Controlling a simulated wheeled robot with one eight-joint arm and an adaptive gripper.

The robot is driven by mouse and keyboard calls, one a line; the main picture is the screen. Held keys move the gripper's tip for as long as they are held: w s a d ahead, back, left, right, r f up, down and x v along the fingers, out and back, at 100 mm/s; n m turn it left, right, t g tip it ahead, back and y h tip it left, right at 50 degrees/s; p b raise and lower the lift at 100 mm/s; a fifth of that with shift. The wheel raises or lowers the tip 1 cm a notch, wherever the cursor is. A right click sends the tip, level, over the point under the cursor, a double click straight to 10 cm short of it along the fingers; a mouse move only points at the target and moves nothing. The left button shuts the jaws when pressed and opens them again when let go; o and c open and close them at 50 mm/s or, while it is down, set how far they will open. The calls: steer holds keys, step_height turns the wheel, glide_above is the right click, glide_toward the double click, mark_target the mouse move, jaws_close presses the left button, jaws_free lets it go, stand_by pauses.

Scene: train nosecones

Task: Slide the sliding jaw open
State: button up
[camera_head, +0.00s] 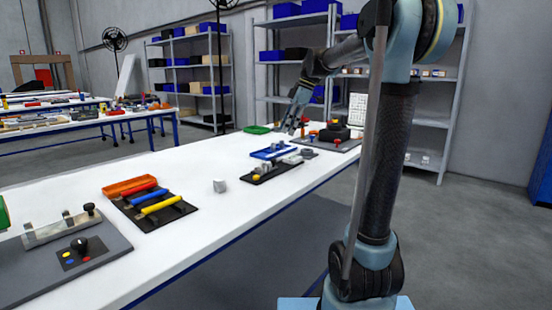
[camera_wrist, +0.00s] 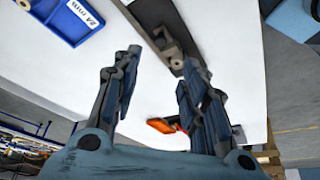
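A small clamp fixture with grey jaw blocks (camera_head: 290,160) and a yellow knob (camera_head: 257,178) sits on a dark base plate near the table's right edge. I cannot tell for sure which block is the sliding jaw. In the wrist view, a grey-brown block (camera_wrist: 168,42) on a dark strip shows beyond and between my fingertips. My gripper (camera_wrist: 162,60) is open, with its two fingers wide apart and nothing between them. In the head view my gripper (camera_head: 291,129) hangs above the table, beyond the fixture, and its fingers are small there.
A blue tray (camera_head: 263,156) lies beside the fixture; its label reads 24 mm in the wrist view (camera_wrist: 85,12). A grey mat with red and black parts (camera_head: 336,147) lies behind.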

steer(key=x, duration=1.2)
steer(key=shift+f, duration=0.45)
